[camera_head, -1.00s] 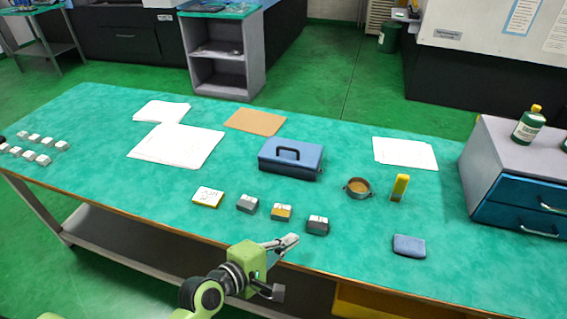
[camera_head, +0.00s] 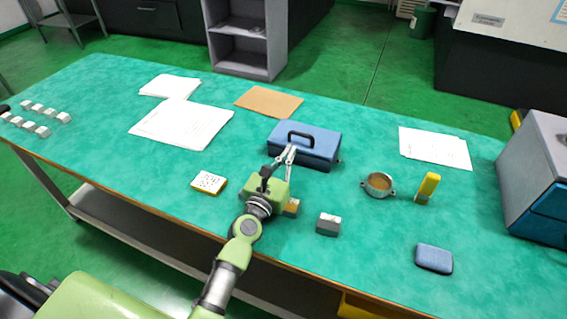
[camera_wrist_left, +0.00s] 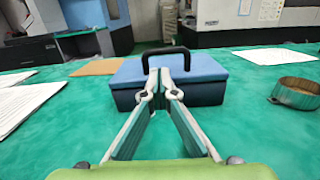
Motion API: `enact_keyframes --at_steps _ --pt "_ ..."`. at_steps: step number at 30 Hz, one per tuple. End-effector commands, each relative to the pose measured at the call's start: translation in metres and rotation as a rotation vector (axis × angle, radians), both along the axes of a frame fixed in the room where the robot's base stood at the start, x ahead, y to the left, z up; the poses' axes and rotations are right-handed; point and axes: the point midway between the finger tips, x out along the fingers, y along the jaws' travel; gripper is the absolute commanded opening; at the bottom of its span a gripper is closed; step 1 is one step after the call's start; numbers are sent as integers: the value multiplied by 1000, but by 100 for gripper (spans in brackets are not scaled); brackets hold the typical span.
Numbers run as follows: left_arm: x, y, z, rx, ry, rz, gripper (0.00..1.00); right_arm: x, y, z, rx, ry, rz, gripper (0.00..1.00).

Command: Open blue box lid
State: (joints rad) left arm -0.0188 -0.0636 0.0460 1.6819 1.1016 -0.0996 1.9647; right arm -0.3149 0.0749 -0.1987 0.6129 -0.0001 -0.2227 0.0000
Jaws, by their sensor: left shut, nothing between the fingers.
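The blue box (camera_head: 318,146) stands on the green table with its lid down and a black handle (camera_head: 300,135) on top. In the left wrist view the blue box (camera_wrist_left: 205,80) is straight ahead, with its black handle (camera_wrist_left: 165,50) upright. My left gripper (camera_head: 289,152) is shut and empty, at the near side of the box. In the left wrist view its fingertips (camera_wrist_left: 159,72) overlap the front of the lid below the handle; I cannot tell whether they touch it. My right gripper does not show.
A grey block (camera_head: 328,223), a metal cup (camera_head: 378,184), a yellow object (camera_head: 427,187) and a blue pad (camera_head: 434,258) lie to the right. Papers (camera_head: 182,122) and a brown sheet (camera_head: 268,101) lie left of the box. A drawer unit (camera_head: 535,170) stands at the right edge.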

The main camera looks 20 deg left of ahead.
Motion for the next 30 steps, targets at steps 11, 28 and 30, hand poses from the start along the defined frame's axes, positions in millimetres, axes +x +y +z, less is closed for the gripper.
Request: enact_keyframes --at_steps 11,28,30 --pt "35 -1 1 0 1 0 0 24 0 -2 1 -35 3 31" --pt "36 5 9 2 22 -1 0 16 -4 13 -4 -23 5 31" --pt "36 11 12 2 35 1 0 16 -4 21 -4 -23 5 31"
